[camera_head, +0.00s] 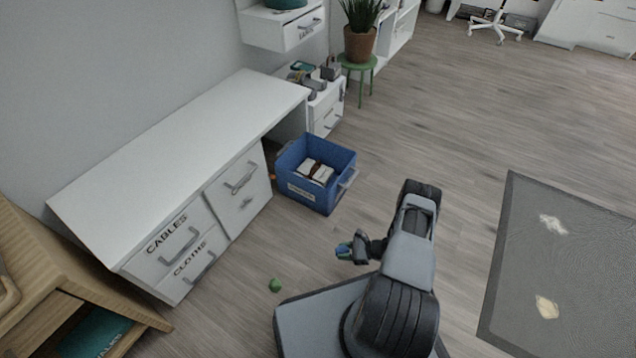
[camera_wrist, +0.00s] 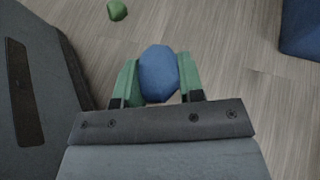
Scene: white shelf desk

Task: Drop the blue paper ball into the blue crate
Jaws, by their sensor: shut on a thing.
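The blue paper ball (camera_wrist: 158,74) is held between the two green fingers of my gripper (camera_wrist: 157,82) in the wrist view. In the head view my gripper (camera_head: 344,250) is above the floor, with a bit of blue between its fingers. The blue crate (camera_head: 328,193) stands on the floor against the white desk, farther back and to the left of my gripper. It has papers and a brown item inside. A corner of the crate (camera_wrist: 301,30) shows at the top right of the wrist view. My gripper is apart from the crate.
A green ball (camera_head: 275,285) lies on the floor left of my gripper; it also shows in the wrist view (camera_wrist: 117,10). A white desk (camera_head: 180,140) with labelled drawers runs along the left. A grey rug (camera_head: 580,270) lies at the right. The floor between is clear.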

